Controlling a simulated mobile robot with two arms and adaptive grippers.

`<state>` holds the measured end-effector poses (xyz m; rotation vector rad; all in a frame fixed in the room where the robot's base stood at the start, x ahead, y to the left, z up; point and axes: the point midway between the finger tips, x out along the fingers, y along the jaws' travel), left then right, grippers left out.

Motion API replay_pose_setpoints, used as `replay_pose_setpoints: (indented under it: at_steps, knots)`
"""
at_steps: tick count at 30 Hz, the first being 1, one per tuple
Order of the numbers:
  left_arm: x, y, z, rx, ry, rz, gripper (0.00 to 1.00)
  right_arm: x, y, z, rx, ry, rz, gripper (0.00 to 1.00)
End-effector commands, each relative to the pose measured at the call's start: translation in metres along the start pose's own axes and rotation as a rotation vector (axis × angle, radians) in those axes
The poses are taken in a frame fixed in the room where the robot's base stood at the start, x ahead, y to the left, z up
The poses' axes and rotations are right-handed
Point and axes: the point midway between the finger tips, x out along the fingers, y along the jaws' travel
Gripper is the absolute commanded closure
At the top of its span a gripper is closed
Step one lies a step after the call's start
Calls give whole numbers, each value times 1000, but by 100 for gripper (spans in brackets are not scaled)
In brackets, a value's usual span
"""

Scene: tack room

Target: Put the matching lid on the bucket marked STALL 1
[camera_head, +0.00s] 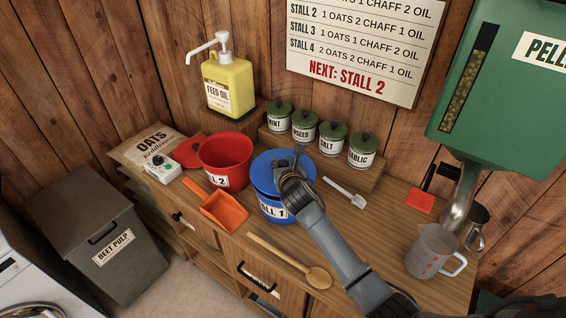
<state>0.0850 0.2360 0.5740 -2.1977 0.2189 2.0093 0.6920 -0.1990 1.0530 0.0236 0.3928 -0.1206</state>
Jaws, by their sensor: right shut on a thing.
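The blue bucket (270,207) stands on the wooden counter, its label partly hidden by my arm, reading "ALL 1". A blue lid (264,168) is at the bucket's top, under my right gripper (289,163). My right gripper is shut on the lid, its fingers pointing down and mostly hidden by my wrist. I cannot tell whether the lid sits fully down on the rim. The red bucket (225,158), its label ending in "L 2", is open to the left. My left gripper is not in view.
An orange scoop (224,211) and wooden spoon (292,262) lie in front of the buckets. Several green-lidded jars (304,125) stand behind. A yellow feed oil jug (228,86) is at the back. A measuring jug (432,252) and green pellet dispenser (505,85) are right.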

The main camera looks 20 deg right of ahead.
Motion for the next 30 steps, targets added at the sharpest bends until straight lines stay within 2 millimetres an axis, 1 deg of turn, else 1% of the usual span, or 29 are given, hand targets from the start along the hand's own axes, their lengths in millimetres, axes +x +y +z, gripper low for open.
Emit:
replay_pose_setpoints:
  at_steps: [1,6,23,30]
  knots:
    - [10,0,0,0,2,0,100,3,0,-8,2,-1,1,100]
    - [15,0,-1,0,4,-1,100,5,0,-12,1,-1,0,100]
    - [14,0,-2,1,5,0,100,4,0,-11,0,-1,0,100]
    - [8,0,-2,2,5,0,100,4,0,-10,-1,-1,0,100]
